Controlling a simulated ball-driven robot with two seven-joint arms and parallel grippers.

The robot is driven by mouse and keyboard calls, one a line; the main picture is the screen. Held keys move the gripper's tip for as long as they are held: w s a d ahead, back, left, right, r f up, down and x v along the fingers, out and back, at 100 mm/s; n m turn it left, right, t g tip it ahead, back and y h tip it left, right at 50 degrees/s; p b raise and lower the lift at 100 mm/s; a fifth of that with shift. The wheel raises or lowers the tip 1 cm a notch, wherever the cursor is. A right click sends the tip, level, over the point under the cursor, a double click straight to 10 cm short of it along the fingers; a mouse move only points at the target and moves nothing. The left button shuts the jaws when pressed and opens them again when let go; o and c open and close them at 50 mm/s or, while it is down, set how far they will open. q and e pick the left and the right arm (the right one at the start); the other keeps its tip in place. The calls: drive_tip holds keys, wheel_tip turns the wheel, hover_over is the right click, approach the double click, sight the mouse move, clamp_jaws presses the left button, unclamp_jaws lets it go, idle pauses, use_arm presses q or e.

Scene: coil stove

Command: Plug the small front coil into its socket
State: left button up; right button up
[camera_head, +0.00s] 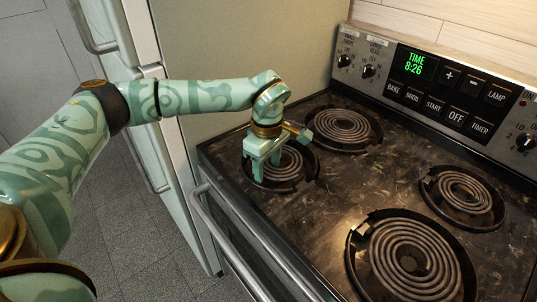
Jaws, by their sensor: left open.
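The small front coil (291,165) lies at the front left of the stove, in its dark round drip pan (313,166). My left gripper (262,178) points down over the left part of this coil, with its two fingers apart. The gripper hides part of the coil and the pan's left side. I cannot tell whether the fingers touch the coil. The coil's socket and its plug end cannot be made out. My right gripper is not in view.
Other coils sit at the back left (341,127), back right (465,193) and front right (412,262). The control panel (440,85) rises along the back. A fridge (235,60) stands left of the stove. The oven handle (228,250) runs along the front.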

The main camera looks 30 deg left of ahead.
use_arm(q)
drive_tip(key=shift+f, duration=0.1)
drive_tip(key=c, duration=0.8)
drive_tip(key=shift+w+a+r+m, duration=0.2)
drive_tip(key=shift+w+a+m, duration=0.3)
drive_tip(key=shift+w+a, duration=0.1)
drive_tip(key=shift+p, duration=0.35)
drive_tip(key=shift+a+r+p, duration=0.1)
drive_tip(key=shift+p, duration=0.2)
